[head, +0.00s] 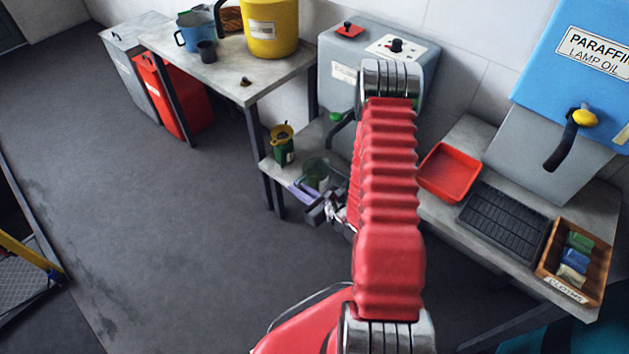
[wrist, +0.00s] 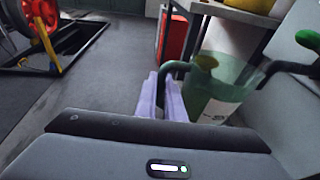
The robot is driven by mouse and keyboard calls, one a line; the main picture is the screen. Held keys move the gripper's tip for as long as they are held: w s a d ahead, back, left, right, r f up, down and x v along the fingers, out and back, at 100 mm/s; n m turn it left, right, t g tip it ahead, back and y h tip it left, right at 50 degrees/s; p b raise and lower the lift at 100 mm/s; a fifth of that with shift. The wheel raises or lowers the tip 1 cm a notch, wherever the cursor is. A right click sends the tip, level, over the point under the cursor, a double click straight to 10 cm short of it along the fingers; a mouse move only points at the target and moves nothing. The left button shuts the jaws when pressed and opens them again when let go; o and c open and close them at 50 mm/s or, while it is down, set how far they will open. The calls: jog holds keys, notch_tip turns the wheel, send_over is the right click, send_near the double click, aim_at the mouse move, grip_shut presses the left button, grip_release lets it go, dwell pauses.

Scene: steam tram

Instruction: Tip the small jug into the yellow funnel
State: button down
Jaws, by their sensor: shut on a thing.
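The small jug is clear and greenish, low in the head view (head: 317,172), partly hidden behind my arm. In the wrist view the jug (wrist: 222,78) looks roughly upright, with its dark handle at the left. My gripper (wrist: 165,98) has lavender fingers shut on that handle; it also shows small in the head view (head: 313,194). The yellow funnel (head: 282,131) sits on top of a green can (head: 284,155), just left of and beyond the jug. In the wrist view the funnel (wrist: 207,62) shows through the jug. The jug's contents are unclear.
The can stands on a low grey bench. A higher table (head: 236,84) carries a yellow bucket (head: 273,32) and a blue jug (head: 195,33). A red tray (head: 449,172), black tray (head: 503,220) and cloth box (head: 545,262) lie right. Open floor lies left.

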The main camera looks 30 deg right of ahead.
jog(key=w+a+r+n+g+y, duration=0.1)
jog(key=w+a+r+n+y, duration=0.1)
jog(key=a+r, duration=1.1)
jog(key=shift+a+n+g+y, duration=0.25)
jog(key=shift+n+y, duration=0.25)
jog(key=shift+y, duration=0.4)
jog(key=shift+s+d, duration=0.15)
